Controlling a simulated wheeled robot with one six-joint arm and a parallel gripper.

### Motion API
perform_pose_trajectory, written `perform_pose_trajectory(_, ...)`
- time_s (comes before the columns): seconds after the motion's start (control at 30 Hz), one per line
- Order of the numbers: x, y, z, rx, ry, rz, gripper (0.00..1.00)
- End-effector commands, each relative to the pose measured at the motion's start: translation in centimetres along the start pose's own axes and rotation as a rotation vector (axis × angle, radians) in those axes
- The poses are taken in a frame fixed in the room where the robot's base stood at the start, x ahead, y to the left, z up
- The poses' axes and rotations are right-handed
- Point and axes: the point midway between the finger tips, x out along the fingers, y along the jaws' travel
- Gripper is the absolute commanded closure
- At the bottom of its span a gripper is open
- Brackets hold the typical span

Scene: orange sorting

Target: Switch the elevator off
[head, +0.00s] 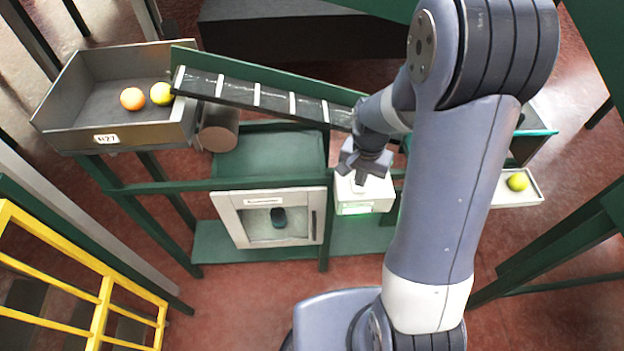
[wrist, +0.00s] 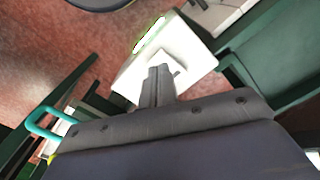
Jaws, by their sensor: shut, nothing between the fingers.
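The elevator (head: 275,99) is a sloped black belt with pale cleats and a green side wall. It runs from the metal bin down to the right, behind my arm. A white switch box (head: 345,190) with a lit green strip on its front stands below it; the box also shows in the wrist view (wrist: 198,60), with the green strip on its far edge. My gripper (head: 361,178) is shut and empty, pointing down at the top of the box. In the wrist view its fingertips (wrist: 159,72) overlap a raised white block on the box. I cannot tell whether they touch it.
A metal bin (head: 120,134) with an orange (head: 132,98) and a yellow fruit (head: 161,94) is at upper left. A grey-framed panel (head: 229,220) with a dark knob is left of the box. A tray (head: 508,199) with a yellow-green fruit is right. Yellow railing (head: 103,297) stands lower left.

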Motion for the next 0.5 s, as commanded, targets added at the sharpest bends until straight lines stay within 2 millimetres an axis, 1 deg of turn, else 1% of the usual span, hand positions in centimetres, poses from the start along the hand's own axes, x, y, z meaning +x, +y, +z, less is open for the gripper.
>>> perform_pose_trajectory(0.5, 0.72, 0.0, 0.0, 0.0, 0.0, 0.0, 1.0)
